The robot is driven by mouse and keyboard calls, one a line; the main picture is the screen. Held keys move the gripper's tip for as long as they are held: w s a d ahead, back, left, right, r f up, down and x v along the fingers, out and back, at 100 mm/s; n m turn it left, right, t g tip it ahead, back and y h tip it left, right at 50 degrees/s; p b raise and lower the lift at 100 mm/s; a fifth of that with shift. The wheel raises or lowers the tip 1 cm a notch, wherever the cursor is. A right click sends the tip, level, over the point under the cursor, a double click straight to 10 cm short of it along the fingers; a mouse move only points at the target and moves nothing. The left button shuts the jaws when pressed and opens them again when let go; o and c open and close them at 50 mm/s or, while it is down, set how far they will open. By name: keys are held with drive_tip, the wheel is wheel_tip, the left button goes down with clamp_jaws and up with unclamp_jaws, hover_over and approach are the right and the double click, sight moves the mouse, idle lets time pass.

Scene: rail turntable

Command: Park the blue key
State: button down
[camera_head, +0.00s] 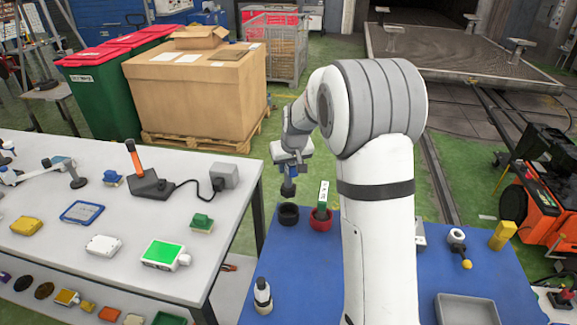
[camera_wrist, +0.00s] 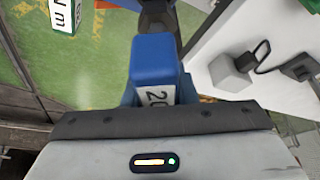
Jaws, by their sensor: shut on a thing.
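The blue key (camera_wrist: 155,58) is between my gripper's fingers (camera_wrist: 157,92) in the wrist view, with a white label on its side showing "20". A dark part extends from its far end. In the head view my gripper (camera_head: 290,166) points down, shut on the key, whose dark lower end (camera_head: 288,188) hangs above a black ring-shaped holder (camera_head: 288,215). It looks apart from the holder, with a small gap. The key's blue body is mostly hidden there.
A green key (camera_head: 323,195) stands in a red holder (camera_head: 321,222) just right of the black one; its label shows in the wrist view (camera_wrist: 65,14). The blue tabletop (camera_head: 310,270) also bears a bottle-like item (camera_head: 262,296) and a grey tray (camera_head: 466,309). A white table (camera_head: 130,215) stands left.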

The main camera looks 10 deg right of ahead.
sight(288, 180)
drive_tip(key=shift+f+b, duration=2.2)
drive_tip(key=shift+f, duration=0.7)
drive_tip(key=shift+b, duration=0.45)
drive_tip(key=shift+f+b, duration=2)
drive_tip(key=shift+f, duration=0.55)
drive_tip(key=c, duration=1.1)
unclamp_jaws()
drive_tip(key=shift+v, duration=3.95)
